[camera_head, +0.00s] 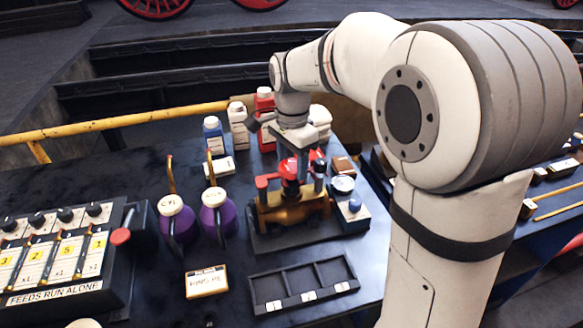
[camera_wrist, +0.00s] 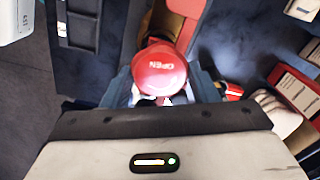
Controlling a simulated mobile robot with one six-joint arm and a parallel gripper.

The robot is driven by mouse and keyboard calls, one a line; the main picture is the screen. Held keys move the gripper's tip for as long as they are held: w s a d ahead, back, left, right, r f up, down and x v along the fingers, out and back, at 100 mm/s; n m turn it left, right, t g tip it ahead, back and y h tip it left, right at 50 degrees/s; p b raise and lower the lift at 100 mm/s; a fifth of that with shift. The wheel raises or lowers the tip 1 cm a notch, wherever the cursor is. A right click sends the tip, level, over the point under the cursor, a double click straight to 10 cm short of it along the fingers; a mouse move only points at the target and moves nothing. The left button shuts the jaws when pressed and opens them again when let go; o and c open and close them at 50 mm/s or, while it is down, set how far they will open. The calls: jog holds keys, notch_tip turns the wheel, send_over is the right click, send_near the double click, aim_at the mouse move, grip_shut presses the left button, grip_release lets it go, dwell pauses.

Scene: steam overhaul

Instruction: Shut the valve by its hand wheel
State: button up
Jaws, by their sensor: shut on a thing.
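The valve (camera_head: 292,212) is a brass-coloured body on a dark base on the bench, with red parts on top. Its red hand wheel (camera_head: 288,169) is partly hidden by my gripper (camera_head: 299,164), which reaches down on it from above. In the wrist view the wheel appears as a round red cap (camera_wrist: 160,70) marked OPEN, the word upside down. My gripper (camera_wrist: 164,92) is shut on it, with a dark finger on either side. The valve's lower parts are mostly hidden in the wrist view.
Two purple jugs (camera_head: 217,215) stand left of the valve, and a feeds panel (camera_head: 60,262) is farther left. A dark compartment tray (camera_head: 257,291) and a small card (camera_head: 206,282) lie in front. Several bottles (camera_head: 238,125) stand behind.

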aim_at(292, 165)
jog(key=shift+m, duration=0.3)
jog(key=m, duration=0.5)
jog(key=shift+m+p, duration=0.3)
jog(key=shift+p, duration=0.1)
jog(key=o, duration=1.1)
jog(key=shift+c, duration=1.5)
jog(key=shift+r, duration=0.1)
jog(key=shift+r+p, duration=2.45)
jog(key=shift+r, duration=0.45)
